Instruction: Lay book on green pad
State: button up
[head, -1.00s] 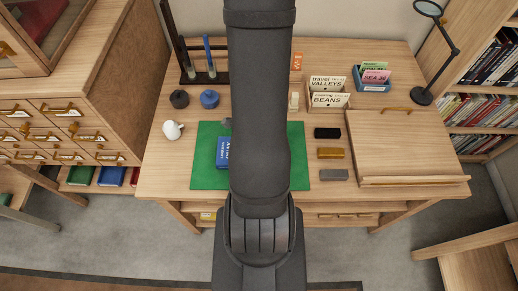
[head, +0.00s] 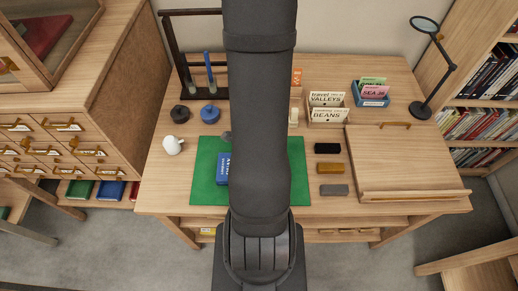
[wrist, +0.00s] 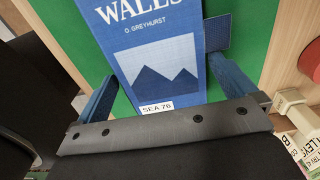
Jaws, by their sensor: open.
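The book is blue, with white lettering, a mountain picture and a SEA 76 label. In the wrist view the book (wrist: 160,52) lies cover up over the green pad (wrist: 262,25). In the head view the book (head: 222,168) shows on the left part of the green pad (head: 205,182), partly hidden by my arm. My gripper (wrist: 162,72) is open, with one blue finger on each side of the book's label end. A small dark blue square shows by the right finger; I cannot tell what it is. The head view hides my fingers behind the arm.
Card boxes (head: 328,112) and a magnifier lamp (head: 421,108) stand behind.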

notch_tip(320, 180, up, 11)
dwell(0.7)
dwell(0.5)
jog(key=shift+f, duration=6.05)
